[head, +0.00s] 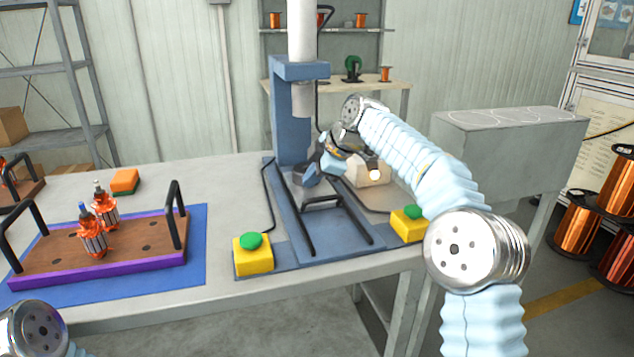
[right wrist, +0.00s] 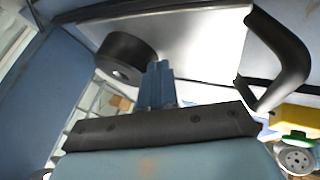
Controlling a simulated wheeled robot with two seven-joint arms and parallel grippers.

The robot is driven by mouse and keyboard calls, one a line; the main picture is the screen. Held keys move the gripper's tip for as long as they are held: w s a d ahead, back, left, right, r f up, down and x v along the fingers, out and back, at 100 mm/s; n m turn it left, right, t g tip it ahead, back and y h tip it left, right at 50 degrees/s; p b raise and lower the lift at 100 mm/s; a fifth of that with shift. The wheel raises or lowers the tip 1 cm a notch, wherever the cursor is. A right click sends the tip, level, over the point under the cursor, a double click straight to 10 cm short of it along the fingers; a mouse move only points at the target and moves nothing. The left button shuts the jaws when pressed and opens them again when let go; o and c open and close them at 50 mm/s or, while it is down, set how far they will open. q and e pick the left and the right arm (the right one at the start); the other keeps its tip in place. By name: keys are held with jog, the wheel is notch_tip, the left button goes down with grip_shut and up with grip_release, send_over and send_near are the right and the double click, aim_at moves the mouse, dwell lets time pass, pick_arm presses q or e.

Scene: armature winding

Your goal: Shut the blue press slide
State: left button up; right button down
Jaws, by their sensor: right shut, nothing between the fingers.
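The blue press (head: 290,120) stands at the middle of the table, its grey ram (head: 303,98) hanging over the base. The slide, a grey plate with a black bar handle (head: 322,199), lies low between two dark rails in front of the column. In the right wrist view the pale slide plate (right wrist: 205,45), its black handle (right wrist: 285,60) and a dark round holder (right wrist: 122,58) show close up. My right gripper (head: 318,166) is shut and empty, near the holder; its fingers (right wrist: 158,84) overlap the plate in the wrist view. I cannot tell whether they touch. My left gripper is out of view.
Yellow boxes with green buttons flank the press base, left (head: 253,258) and right (head: 408,226). A wooden tray (head: 130,255) with armatures and black handles sits on a blue mat at left. Bare table lies between mat and press.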

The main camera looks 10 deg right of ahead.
jog(key=shift+w+a, duration=0.1)
jog(key=shift+w, duration=0.9)
jog(key=shift+w+r, duration=0.1)
jog(key=shift+r, duration=0.1)
